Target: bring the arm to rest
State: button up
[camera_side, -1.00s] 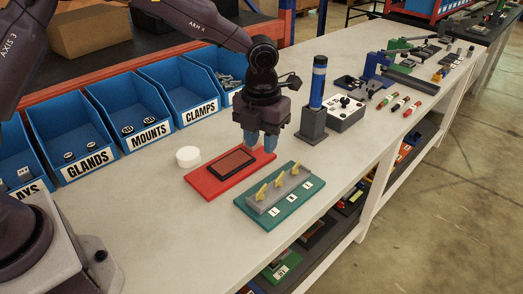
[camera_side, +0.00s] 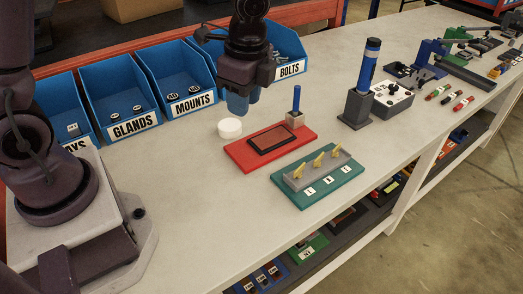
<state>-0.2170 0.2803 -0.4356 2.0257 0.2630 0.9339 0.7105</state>
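My gripper (camera_side: 245,101) hangs fingers down in the air, above and behind the white disc (camera_side: 229,128). Its two blue fingers look slightly apart, with nothing between them. My arm comes down from the top edge of the view. A thicker blue cylinder (camera_side: 369,62) with a dark cap stands upright in a dark grey block (camera_side: 355,108) farther right.
Blue bins (camera_side: 119,95) line the back; my gripper hides part of the row. A green board (camera_side: 318,186) with yellow pieces lies in front of the red board. A grey control box (camera_side: 390,98) stands at right. The front left of the bench (camera_side: 215,215) is clear.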

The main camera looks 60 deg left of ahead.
jog(key=s+a+r+n+t, duration=0.2)
jog(key=s+r+n+t, duration=0.1)
jog(key=s+r+n, duration=0.3)
jog(key=s+a+r+n+t+h, duration=0.1)
jog(key=s+a+r+n+t, duration=0.1)
jog(key=s+r+n, duration=0.4)
jog(key=shift+s+r+t, duration=0.15)
jog(key=shift+s+t, duration=0.35)
jog(key=shift+s, duration=0.55)
